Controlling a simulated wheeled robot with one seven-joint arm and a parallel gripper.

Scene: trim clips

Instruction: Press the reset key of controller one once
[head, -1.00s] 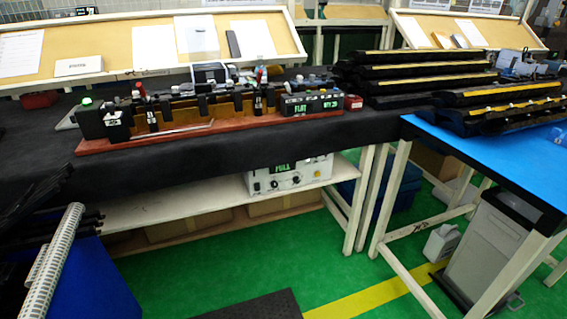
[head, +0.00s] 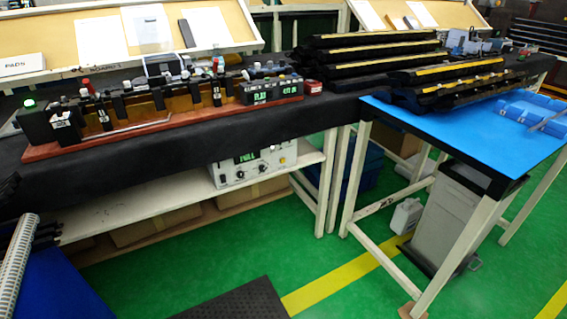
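A white box (head: 226,173) with a lit green display, knobs and small keys on its front stands on the shelf under the black-covered bench. A black unit (head: 262,93) with green lit readouts stands at the right end of a red-brown fixture base (head: 40,153) on the bench. I cannot tell which of the two is controller one, and the reset key is too small to make out. A black block (head: 36,126) with a lit green button stands at the fixture's left end. My gripper is not in view.
Stacked black trim parts (head: 370,55) lie on the bench to the right. A blue-topped table (head: 450,125) with a grey bin (head: 455,215) below stands at right. A blue container (head: 75,290) and a perforated metal strip (head: 16,265) are at lower left.

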